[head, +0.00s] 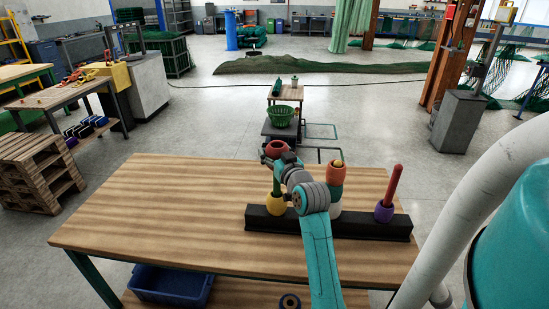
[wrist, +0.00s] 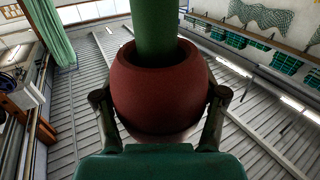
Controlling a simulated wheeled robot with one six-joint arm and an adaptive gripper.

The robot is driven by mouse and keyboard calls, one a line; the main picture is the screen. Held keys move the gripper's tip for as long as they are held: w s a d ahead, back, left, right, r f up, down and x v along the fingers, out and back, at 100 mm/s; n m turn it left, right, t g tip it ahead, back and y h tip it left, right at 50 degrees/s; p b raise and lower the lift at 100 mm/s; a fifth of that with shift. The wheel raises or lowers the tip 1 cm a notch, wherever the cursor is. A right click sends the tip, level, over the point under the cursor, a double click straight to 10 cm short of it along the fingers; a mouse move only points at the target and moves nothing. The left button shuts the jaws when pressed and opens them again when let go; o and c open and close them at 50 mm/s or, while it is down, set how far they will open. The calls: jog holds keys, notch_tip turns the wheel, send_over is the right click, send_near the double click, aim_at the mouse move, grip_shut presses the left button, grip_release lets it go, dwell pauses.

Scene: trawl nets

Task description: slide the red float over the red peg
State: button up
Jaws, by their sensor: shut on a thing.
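The red float (head: 276,147) is held above the left end of the black rack (head: 350,224). My gripper (head: 280,157) is shut on it; in the wrist view both fingers grip the sides of the red float (wrist: 158,95). The green peg (head: 276,184) is directly under the float, and in the wrist view the green peg (wrist: 157,25) runs into its hole. No peg tip shows out of the float's top. The red peg (head: 395,181) stands slightly tilted in view at the rack's right end, bare above a purple float (head: 384,212).
A yellow float (head: 276,203) sits low on the green peg. The middle peg carries an orange-red float (head: 334,171), a teal one and a white one, partly behind my arm. The wooden table (head: 160,215) is clear at left. A green basket (head: 280,115) stands beyond.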

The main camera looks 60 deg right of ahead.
jog(key=shift+r, duration=2.6)
jog(key=shift+w+a, duration=0.1)
